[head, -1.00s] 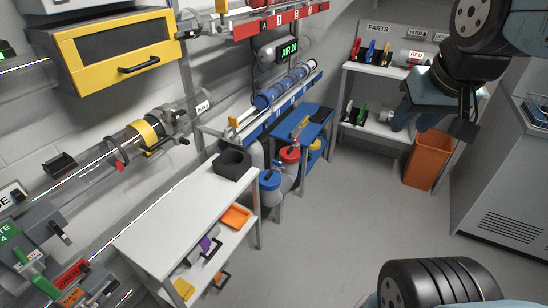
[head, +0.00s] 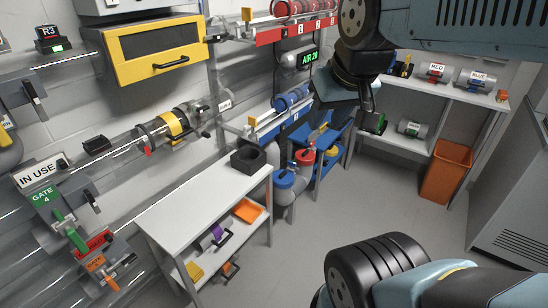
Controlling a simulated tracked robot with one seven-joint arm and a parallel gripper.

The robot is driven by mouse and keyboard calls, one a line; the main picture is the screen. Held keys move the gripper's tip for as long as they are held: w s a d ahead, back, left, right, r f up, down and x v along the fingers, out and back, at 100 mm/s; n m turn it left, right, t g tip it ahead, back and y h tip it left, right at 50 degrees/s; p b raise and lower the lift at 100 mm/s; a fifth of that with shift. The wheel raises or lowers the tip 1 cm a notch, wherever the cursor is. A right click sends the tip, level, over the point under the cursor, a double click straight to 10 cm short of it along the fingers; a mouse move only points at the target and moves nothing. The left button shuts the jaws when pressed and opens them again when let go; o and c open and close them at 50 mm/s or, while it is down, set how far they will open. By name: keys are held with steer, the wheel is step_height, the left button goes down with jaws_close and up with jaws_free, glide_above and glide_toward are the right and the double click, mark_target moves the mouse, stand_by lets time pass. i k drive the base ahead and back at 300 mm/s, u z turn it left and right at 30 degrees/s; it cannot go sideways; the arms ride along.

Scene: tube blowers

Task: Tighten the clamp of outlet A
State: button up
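A clear tube with a yellow band (head: 175,124) and a metal collar runs along the left wall. A small red lever (head: 148,151) hangs under its left end. A white label (head: 225,105) sits right of it, too small to read, so I cannot tell whether this is outlet A or its clamp. My gripper (head: 366,98) hangs from my arm at the upper right, well away from the tube and nearer the camera. It is dark and seen from behind, its fingers are not clear, and I see nothing held.
A white table (head: 200,195) with a black holder (head: 248,158) stands below the tube. A yellow cabinet (head: 160,50) juts out above. Gate levers (head: 65,228) are at the lower left. An orange bin (head: 447,172) stands at the right. The floor in the middle is clear.

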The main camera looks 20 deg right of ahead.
mark_target(292, 166)
steer(key=u, duration=0.1)
steer(key=i, duration=1)
steer(key=z, duration=0.1)
